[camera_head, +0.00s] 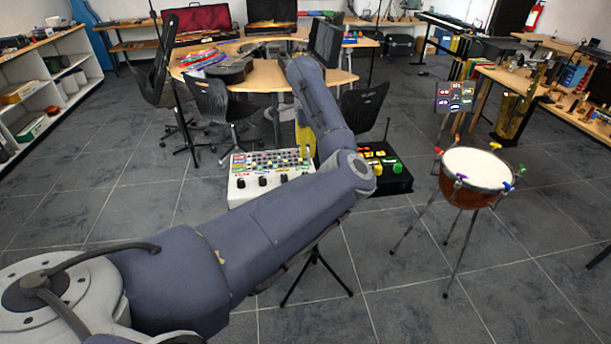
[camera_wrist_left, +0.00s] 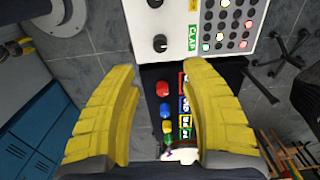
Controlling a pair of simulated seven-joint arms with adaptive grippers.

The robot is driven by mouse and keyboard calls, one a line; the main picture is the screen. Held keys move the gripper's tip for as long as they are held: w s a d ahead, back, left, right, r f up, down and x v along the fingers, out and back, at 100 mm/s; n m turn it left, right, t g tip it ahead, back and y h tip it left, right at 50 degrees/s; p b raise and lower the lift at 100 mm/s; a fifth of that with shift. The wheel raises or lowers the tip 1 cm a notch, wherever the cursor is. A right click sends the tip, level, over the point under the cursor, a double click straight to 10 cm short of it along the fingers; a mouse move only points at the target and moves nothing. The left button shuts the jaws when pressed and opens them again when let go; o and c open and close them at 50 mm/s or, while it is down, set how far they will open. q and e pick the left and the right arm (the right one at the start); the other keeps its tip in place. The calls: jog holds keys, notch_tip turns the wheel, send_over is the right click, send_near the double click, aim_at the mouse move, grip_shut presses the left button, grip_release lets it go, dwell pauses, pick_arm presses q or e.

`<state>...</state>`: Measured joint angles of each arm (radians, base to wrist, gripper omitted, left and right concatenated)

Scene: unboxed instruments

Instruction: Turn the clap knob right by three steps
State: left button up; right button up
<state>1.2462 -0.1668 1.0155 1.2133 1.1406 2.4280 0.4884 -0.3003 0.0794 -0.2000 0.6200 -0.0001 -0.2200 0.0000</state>
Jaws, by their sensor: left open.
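The white control panel (camera_head: 240,195) stands on a thin stand, with black knobs and rows of coloured buttons; its corner also fills the top of the left wrist view (camera_wrist_left: 145,18). A black knob (camera_wrist_left: 160,43) sits beside the green CLAP label (camera_wrist_left: 192,38). My left gripper (camera_wrist_left: 160,68) has two yellow fingers spread wide with nothing between the tips. The CLAP knob appears just beyond the tips, apart from them. In the head view my left gripper (camera_head: 304,140) shows at the panel's right end, partly behind my arm. My right gripper is not seen.
A black box (camera_head: 398,180) with coloured knobs stands right of the panel; its red (camera_wrist_left: 163,88) and blue (camera_wrist_left: 165,110) knobs show between my fingers. A drum (camera_head: 478,169) on legs stands farther right. Chairs and a curved desk (camera_head: 345,78) are behind. Floor (camera_head: 430,300) in front is clear.

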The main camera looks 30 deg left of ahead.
pick_arm(q)
notch_tip(320, 180, down, 12)
dwell(0.5)
jog(key=shift+o, duration=0.3)
grip_shut()
